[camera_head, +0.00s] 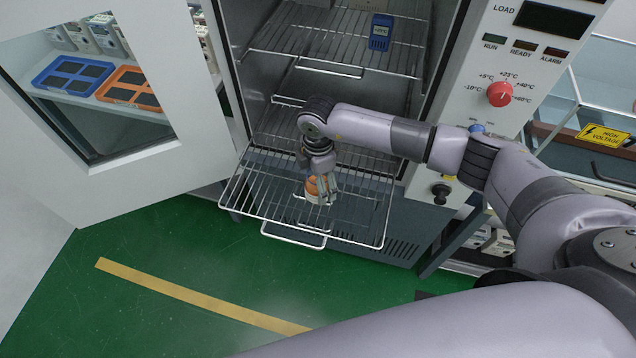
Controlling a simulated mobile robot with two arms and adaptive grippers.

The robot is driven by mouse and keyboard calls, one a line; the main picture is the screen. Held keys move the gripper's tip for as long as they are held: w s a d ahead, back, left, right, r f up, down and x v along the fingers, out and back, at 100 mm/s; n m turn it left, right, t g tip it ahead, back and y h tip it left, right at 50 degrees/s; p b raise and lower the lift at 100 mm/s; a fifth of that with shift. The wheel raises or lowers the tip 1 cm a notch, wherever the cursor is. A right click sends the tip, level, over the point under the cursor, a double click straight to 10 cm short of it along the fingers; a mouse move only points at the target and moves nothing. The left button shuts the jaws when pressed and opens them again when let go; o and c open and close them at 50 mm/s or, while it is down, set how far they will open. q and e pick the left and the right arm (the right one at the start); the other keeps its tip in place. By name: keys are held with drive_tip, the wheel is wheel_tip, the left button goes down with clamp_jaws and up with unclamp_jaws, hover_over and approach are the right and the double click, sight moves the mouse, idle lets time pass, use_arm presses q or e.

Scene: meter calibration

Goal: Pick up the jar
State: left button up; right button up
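A small jar (313,187) with an orange upper part and a pale lower part is at the pulled-out wire shelf (265,195) of the open chamber. My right gripper (318,190) points down at the jar from above, with its fingers close around it. The fingers and wrist hide part of the jar. I cannot tell whether the fingers press on it, or whether the jar rests on the wires or is slightly above them. My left gripper is not in view.
The chamber door (180,185) stands open at left. The control panel (510,60) with a red knob (499,93) is at right. Green floor (190,250) in front is clear.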

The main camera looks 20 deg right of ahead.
drive_tip(key=shift+c, duration=0.5)
drive_tip(key=c, duration=1.3)
drive_tip(key=shift+c, duration=0.5)
drive_tip(key=shift+r, duration=0.15)
